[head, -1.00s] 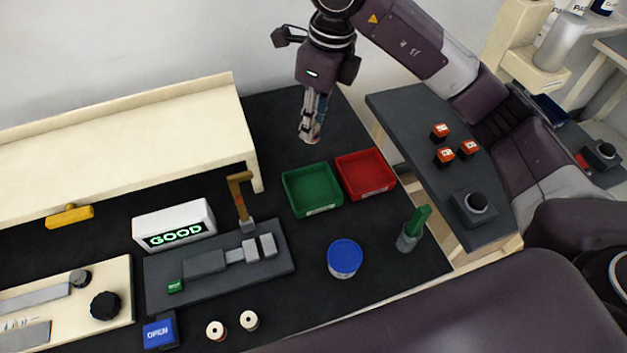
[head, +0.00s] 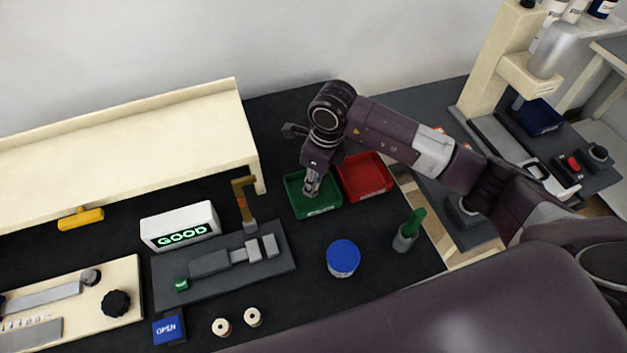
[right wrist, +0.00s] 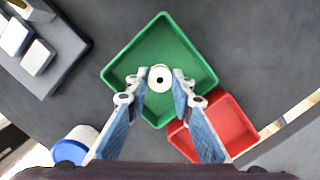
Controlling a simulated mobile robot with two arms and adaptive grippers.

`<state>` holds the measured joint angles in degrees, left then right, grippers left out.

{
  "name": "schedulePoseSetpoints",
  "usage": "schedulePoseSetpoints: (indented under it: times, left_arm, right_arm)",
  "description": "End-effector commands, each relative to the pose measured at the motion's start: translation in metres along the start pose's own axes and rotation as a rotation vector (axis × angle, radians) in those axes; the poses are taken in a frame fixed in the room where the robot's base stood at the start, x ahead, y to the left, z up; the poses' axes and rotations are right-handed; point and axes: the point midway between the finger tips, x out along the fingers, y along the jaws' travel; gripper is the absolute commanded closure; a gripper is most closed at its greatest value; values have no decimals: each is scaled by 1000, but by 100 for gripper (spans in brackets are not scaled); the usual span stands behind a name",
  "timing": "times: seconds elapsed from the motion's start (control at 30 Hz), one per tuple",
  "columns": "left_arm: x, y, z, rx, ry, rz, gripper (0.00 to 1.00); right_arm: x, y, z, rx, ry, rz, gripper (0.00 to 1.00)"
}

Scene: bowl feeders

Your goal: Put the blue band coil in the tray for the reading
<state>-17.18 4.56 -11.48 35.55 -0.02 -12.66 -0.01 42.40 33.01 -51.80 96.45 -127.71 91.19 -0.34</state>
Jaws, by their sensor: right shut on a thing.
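My right gripper (head: 311,191) is over the green tray (head: 318,210), pointing down. In the right wrist view its fingers (right wrist: 159,80) are shut on a small white coil (right wrist: 160,77) with a dark centre hole. Its side is hidden, so I cannot see its band colour. The coil appears inside the outline of the green tray (right wrist: 121,65); its height above the floor is unclear. The red tray (head: 366,178) is beside it and looks empty. The white display (head: 180,228) reads GOOD in green. My left gripper is not in view.
Two other white coils (head: 221,327) (head: 253,317) stand at the front by the blue OPEN sign (head: 169,329). A blue-lidded tub (head: 343,258) and a grey cup with a green item (head: 405,237) stand in front of the trays. A cream shelf (head: 120,150) is at left.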

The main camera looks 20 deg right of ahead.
Motion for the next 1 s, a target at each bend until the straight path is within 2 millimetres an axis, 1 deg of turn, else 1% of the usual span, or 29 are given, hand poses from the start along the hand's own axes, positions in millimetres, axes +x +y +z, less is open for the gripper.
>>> schedulePoseSetpoints:
  times: [0.03, 0.1, 0.3, 0.43, 0.47, 0.6, 0.87, 0.97, 1.0]
  left_arm:
    - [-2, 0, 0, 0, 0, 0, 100]
    - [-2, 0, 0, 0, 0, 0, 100]
    - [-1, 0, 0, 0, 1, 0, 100]
    - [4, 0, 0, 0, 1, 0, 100]
    - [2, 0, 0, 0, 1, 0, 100]
    - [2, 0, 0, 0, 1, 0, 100]
    - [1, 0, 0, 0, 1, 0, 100]
    - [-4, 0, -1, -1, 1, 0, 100]
    - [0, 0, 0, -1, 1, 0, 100]
  right_arm:
    - [5, 0, -1, 0, 2, 1, 100]
    - [8, 0, -1, 0, 0, 0, 100]
    - [8, 0, -1, 0, -1, -1, 100]
    - [13, 0, -2, 0, -1, -1, 100]
    - [11, 0, -2, 0, -1, -1, 75]
    - [11, 0, -2, 0, 0, -1, 61]
    - [10, 0, -2, 0, 0, -1, 61]
    - [5, 0, -1, 0, 0, -1, 61]
    - [3, -1, -1, 0, -2, -3, 61]
